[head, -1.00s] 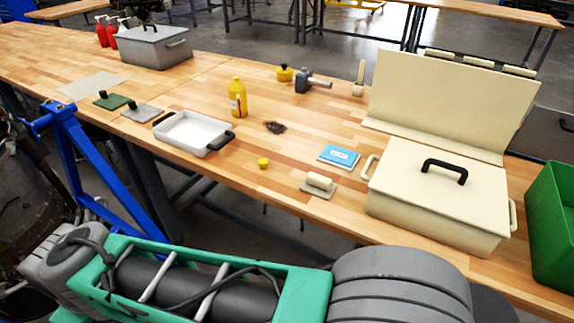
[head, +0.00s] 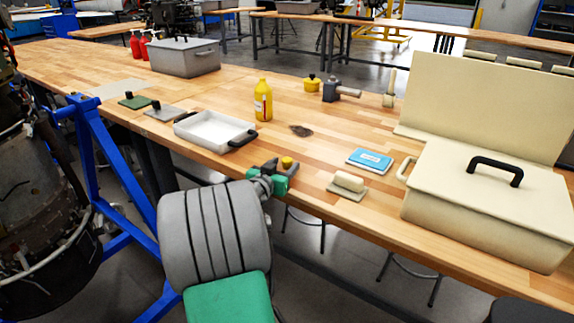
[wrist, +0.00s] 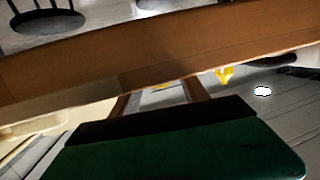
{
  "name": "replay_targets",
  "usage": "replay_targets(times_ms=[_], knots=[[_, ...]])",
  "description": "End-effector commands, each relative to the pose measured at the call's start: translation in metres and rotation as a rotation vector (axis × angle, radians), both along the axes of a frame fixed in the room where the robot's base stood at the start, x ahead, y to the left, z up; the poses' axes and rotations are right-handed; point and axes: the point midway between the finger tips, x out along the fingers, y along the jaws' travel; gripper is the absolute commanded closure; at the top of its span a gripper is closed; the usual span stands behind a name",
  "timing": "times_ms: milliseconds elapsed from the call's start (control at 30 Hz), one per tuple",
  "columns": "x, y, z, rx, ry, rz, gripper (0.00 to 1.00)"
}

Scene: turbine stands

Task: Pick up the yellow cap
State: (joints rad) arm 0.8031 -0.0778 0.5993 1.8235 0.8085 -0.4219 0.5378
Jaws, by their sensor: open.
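The small yellow cap (head: 287,162) sits near the front edge of the wooden workbench in the head view. My gripper (head: 281,166) is at the bench's front edge, right by the cap. Its grey fingers show on both sides of the cap in the picture, and the jaws are open. I cannot tell how deep the cap lies between them or whether they touch it. The wrist view is dark, with the wooden bench edge (wrist: 160,62) across it; I cannot make out the cap there for sure.
A white tray (head: 214,132) with dark handles lies left of the cap, and a scrubbing block (head: 348,183) lies to its right. A yellow bottle (head: 263,101), dark debris (head: 301,131) and a blue booklet (head: 370,160) stand behind. A large cream box (head: 480,205) fills the right.

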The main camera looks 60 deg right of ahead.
Motion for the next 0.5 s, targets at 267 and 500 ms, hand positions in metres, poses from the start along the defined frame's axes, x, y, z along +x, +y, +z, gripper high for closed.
replay_targets(times_ms=[267, 500], knots=[[0.001, -0.027, -0.005, 0.001, 0.001, 0.002, 0.47], [0.001, -0.026, -0.005, 0.002, 0.001, 0.002, 0.58]])
